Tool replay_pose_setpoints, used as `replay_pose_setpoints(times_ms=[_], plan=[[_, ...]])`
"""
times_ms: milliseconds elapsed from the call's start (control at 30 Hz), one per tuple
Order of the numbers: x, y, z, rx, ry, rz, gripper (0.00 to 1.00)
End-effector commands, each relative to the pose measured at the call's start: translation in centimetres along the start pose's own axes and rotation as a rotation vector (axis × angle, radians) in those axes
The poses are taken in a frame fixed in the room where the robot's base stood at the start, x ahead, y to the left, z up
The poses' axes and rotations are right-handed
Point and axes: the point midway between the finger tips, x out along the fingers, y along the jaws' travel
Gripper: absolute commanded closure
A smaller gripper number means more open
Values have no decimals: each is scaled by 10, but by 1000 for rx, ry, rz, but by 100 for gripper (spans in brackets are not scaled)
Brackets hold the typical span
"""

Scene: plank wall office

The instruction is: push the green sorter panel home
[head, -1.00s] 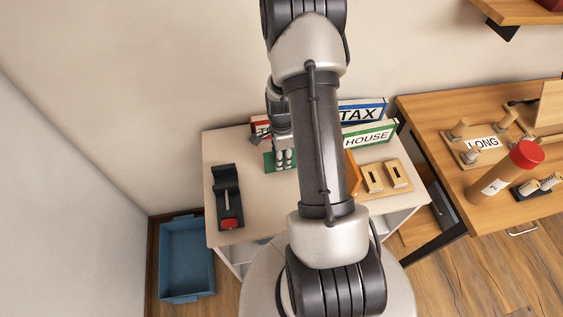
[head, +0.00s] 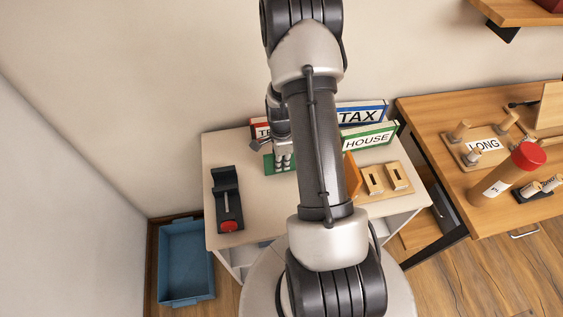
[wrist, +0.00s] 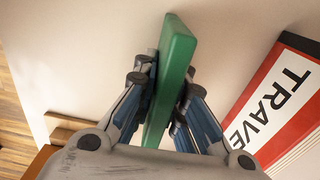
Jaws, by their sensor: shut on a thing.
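The green panel (wrist: 170,75) stands between the fingers of my gripper (wrist: 166,105) in the wrist view, and the gripper is shut on it. In the head view my gripper (head: 284,160) is over the back left part of the pale cart top (head: 245,205), with the green panel (head: 268,166) showing at its fingers. My arm hides part of the area to the right. I cannot tell from these views whether the panel's lower edge touches anything.
A red-edged TRAVEL box (wrist: 285,100) stands close by, with blue-edged TAX (head: 360,114) and green-edged HOUSE (head: 368,136) boxes beside it. A dark device with a red knob (head: 229,226) lies at left. A wooden block set (head: 385,182) is at right. A blue bin (head: 186,260) is on the floor.

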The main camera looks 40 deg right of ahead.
Motion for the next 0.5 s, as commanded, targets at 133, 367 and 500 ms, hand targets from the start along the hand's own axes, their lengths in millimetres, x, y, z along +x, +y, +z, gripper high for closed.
replay_pose_setpoints(times_ms=[133,367,500], plan=[[0,0,0,0,0,0,100],[-3,0,0,0,0,-1,100],[-14,-1,0,0,0,-2,100]])
